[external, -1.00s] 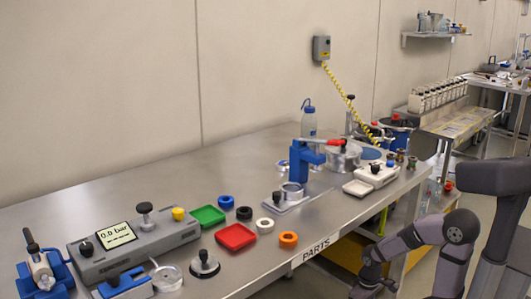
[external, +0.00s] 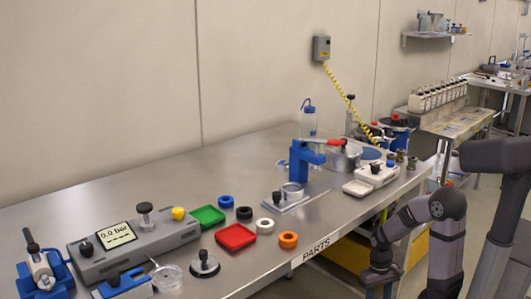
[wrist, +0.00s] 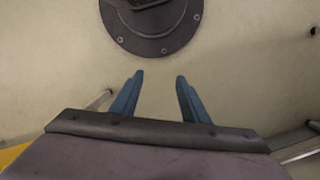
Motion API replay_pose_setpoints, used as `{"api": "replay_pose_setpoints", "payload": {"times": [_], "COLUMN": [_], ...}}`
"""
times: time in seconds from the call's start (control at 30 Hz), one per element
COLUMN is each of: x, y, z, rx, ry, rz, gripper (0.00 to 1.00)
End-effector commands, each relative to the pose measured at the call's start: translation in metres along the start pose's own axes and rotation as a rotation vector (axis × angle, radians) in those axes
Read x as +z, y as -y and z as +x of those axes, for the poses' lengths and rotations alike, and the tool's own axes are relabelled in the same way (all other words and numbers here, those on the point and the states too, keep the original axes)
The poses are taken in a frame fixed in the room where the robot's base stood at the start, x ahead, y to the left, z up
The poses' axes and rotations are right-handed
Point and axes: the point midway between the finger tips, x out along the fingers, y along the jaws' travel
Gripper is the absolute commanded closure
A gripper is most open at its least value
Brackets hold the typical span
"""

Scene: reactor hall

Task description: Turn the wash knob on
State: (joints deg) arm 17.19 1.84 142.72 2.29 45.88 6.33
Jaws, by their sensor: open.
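No knob in view carries a label I can read as wash. A grey console (external: 165,237) with a "0.0 bar" display (external: 116,235) has a tall black knob (external: 144,208), a smaller black knob (external: 86,249) and a yellow knob (external: 178,213). A white device (external: 376,177) at the bench's right end also has a black knob (external: 375,168). My gripper is low beside the bench's front right side, away from all of these knobs. In the wrist view my gripper (wrist: 158,78) has two blue fingers apart with nothing between them, above pale floor.
A bottle (external: 308,122) stands behind the press. The bench's front edge lies between my gripper and the bench top things.

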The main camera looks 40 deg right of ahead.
Motion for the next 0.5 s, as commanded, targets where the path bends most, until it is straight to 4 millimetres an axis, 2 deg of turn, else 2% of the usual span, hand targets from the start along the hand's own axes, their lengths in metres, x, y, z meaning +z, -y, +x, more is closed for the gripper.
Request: {"api": "replay_pose_setpoints", "payload": {"times": [0.03, 0.13, 0.2, 0.5], "x": [0.005, 0.014, 0.019, 0.020], "y": [-0.015, -0.038, -0.048, -0.062], "z": [-0.015, -0.028, -0.043, -0.102], "rx": [-0.016, -0.055, -0.098, -0.308], "ry": [0.045, 0.133, 0.184, 0.251], "rz": [0.108, 0.303, 0.398, 0.474], "gripper": [0.59, 0.59, 0.59, 0.59]}}
